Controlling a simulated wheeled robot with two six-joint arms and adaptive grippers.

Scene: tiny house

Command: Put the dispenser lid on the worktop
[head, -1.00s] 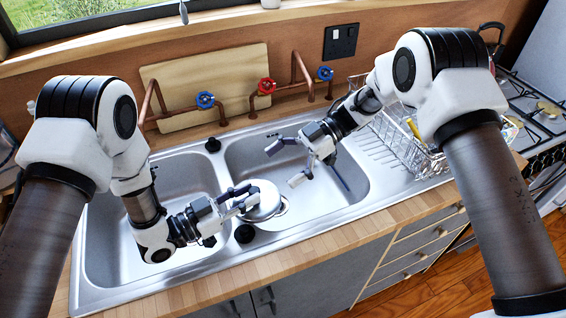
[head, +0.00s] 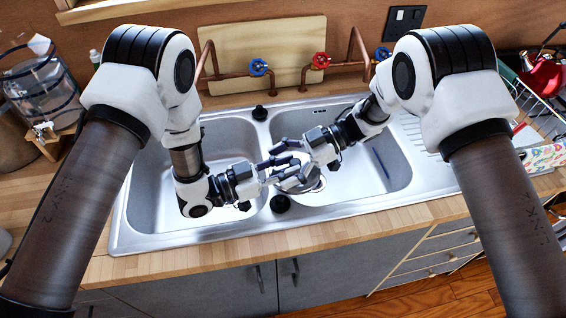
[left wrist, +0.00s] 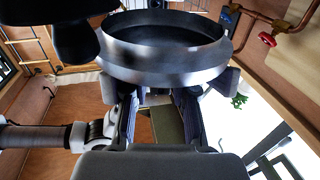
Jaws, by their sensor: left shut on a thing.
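A round silvery metal lid (left wrist: 165,55) fills the upper part of the left wrist view, between the fingers of my left gripper (left wrist: 160,95). In the head view the lid (head: 293,181) is mostly hidden by fingers above the right sink basin. My left gripper (head: 272,172) is shut on it. My right gripper (head: 290,163) is right at the lid from the other side, its fingers overlapping the left ones; whether it grips the lid is not clear. The wooden worktop (head: 225,253) runs along the front of the sink and also to its left (head: 85,185).
A glass dispenser (head: 40,85) with a tap stands on a wooden stand at the left. Taps with blue and red handles (head: 320,61) and a cutting board (head: 262,40) are behind the sink. A dish rack (head: 535,100) is at right. The left worktop has free room.

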